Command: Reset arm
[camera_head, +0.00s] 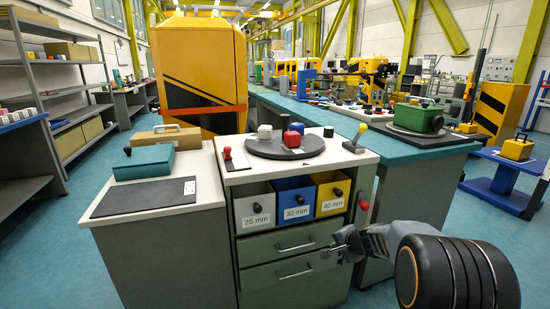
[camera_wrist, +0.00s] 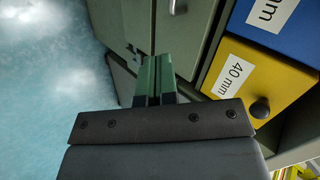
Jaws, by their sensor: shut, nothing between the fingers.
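My gripper (camera_head: 335,248) shows in the head view in front of the right side of the drawer cabinet (camera_head: 292,246), near its green drawers. In the wrist view my gripper's green fingers (camera_wrist: 154,66) are together, with nothing between them. The arm reaches in from the lower right of the head view. The wrist view shows the cabinet tilted, with the yellow 40 mm bin (camera_wrist: 258,88) to the right of the fingers. I cannot tell whether the fingertips touch the cabinet front.
The cabinet top holds a dark round turntable (camera_head: 300,152) with red, white and blue blocks. Grey, blue and yellow bins sit below it. A red-handled lever (camera_head: 363,205) is beside the cabinet.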

